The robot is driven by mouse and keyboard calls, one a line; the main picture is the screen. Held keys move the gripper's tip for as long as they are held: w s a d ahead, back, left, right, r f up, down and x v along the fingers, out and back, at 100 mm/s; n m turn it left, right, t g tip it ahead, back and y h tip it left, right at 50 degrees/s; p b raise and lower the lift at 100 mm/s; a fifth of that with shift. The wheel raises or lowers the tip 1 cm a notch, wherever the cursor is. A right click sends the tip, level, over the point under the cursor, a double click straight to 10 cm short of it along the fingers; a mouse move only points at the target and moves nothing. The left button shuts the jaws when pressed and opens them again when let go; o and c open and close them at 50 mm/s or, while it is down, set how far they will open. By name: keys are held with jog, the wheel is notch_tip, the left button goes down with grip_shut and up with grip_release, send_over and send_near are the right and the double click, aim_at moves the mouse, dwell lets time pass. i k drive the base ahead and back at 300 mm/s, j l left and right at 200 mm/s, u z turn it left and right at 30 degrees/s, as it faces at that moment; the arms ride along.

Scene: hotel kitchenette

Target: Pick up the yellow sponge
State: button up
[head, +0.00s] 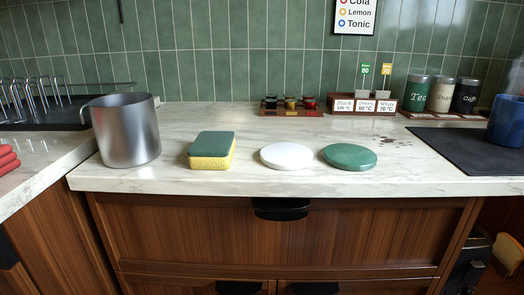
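The yellow sponge (212,151) lies flat on the light marble counter, left of the middle in the head view. It has a yellow body and a dark green scouring top. Its front yellow side faces me, and nothing covers it. My gripper is not visible in this view.
A steel pitcher (125,132) stands left of the sponge. A white disc (287,156) and a green disc (349,157) lie to its right. Behind are a small wooden rack (290,106) and labelled canisters (440,94). A blue mug (507,122) stands far right. The counter's front edge is clear.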

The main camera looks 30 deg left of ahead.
aim_at(211, 150)
jog(key=u, duration=1.75)
